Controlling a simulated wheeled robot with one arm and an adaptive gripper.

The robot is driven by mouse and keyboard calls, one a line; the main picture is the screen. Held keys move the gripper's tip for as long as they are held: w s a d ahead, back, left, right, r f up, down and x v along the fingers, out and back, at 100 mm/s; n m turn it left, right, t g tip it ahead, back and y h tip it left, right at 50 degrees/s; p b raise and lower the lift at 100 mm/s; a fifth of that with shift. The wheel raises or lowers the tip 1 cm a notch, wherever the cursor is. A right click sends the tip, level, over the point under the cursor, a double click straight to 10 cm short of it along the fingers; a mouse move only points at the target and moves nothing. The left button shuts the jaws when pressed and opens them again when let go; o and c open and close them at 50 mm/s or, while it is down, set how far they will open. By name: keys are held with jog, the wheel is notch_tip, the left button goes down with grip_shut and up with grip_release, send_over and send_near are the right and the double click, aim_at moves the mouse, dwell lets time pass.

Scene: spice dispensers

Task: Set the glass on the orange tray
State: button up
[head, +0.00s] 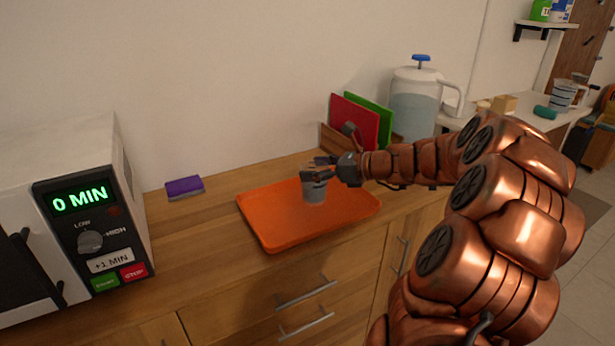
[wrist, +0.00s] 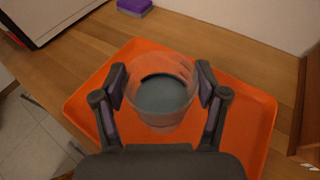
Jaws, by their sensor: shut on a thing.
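The glass (head: 314,190) is a small clear cup with grey-blue contents, upright over the middle of the orange tray (head: 270,232) in the head view. My gripper (head: 318,172) is shut on the glass from above and the right. In the wrist view the glass (wrist: 162,95) sits between the two fingers of my gripper (wrist: 160,88), with the orange tray (wrist: 258,120) beneath and around it. I cannot tell whether the glass's base touches the tray.
A microwave (head: 70,220) stands at the left and a purple sponge (head: 184,187) lies behind the tray's left side. Red and green boards (head: 355,122) and a water pitcher (head: 415,105) stand behind my arm. The wooden counter (head: 190,240) is clear between microwave and tray.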

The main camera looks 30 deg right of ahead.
jog(key=shift+w+a+f, duration=0.1)
jog(key=shift+w+a, duration=0.05)
jog(key=shift+w, duration=1.2)
jog(key=shift+w+f, duration=0.1)
jog(key=shift+f, duration=1.6)
jog(key=shift+f, duration=0.15)
jog(key=o, duration=1.6)
jog(key=shift+r, duration=0.2)
jog(key=v, duration=1.2)
jog(key=shift+f, duration=0.1)
